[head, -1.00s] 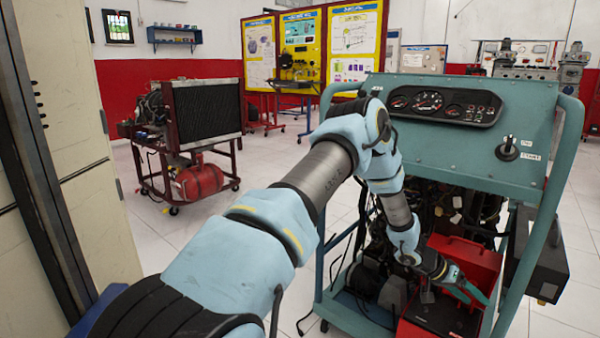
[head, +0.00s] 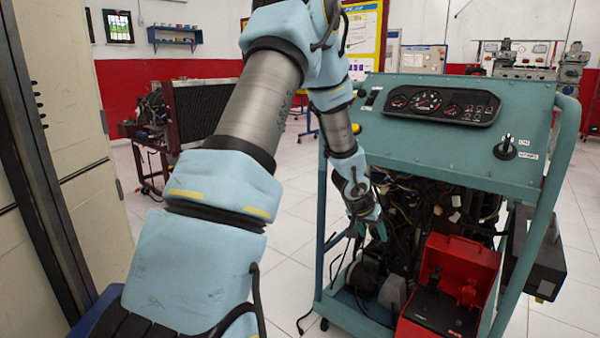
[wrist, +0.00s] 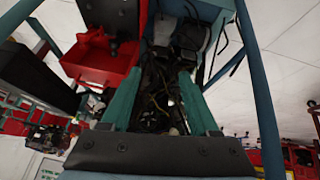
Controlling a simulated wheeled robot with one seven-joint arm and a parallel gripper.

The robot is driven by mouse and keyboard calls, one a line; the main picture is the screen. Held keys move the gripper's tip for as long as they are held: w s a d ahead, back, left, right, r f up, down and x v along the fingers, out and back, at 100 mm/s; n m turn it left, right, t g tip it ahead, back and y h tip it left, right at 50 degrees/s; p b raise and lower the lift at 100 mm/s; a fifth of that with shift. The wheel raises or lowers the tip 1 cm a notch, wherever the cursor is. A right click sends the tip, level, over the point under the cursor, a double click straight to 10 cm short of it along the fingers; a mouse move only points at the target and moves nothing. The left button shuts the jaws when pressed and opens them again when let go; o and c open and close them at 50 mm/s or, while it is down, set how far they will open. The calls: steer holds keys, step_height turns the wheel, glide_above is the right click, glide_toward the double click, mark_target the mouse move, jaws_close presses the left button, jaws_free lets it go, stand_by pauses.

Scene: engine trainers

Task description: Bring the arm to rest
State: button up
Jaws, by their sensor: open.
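My arm reaches up from the bottom of the head view and bends down to my gripper (head: 368,228), which hangs in front of the teal engine trainer's (head: 440,143) left side. In the wrist view the two teal fingers of my gripper (wrist: 159,75) stand apart with nothing between them. Beyond them are dark engine parts and cables. In the head view the fingers are small and partly hidden by the wrist.
An open red box (head: 455,262) sits at the trainer's lower front, right of my gripper; it also shows in the wrist view (wrist: 98,60). A radiator stand (head: 200,115) is behind my arm. A cabinet (head: 70,150) stands close at left. Tiled floor between is clear.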

steer(key=s+a+r+n+y, duration=0.1)
steer(key=a+r, duration=0.1)
steer(key=a, duration=0.4)
steer(key=s+a+r+n+y, duration=0.1)
steer(key=s+a+r+y, duration=0.15)
steer(key=a, duration=0.35)
steer(key=s+a+r+n+g, duration=0.1)
steer(key=s+a+r+n, duration=0.15)
steer(key=s+a, duration=0.5)
steer(key=s+a+r+n+g, duration=0.1)
steer(key=s+a+r+g, duration=0.15)
steer(key=s+a, duration=0.5)
step_height(320, 180, up, 21)
steer(key=s+p, duration=0.1)
steer(key=p, duration=2)
steer(key=shift+d+t+y, duration=0.2)
steer(key=shift+t+y, duration=0.15)
steer(key=shift+y, duration=0.1)
steer(key=shift+s, duration=0.1)
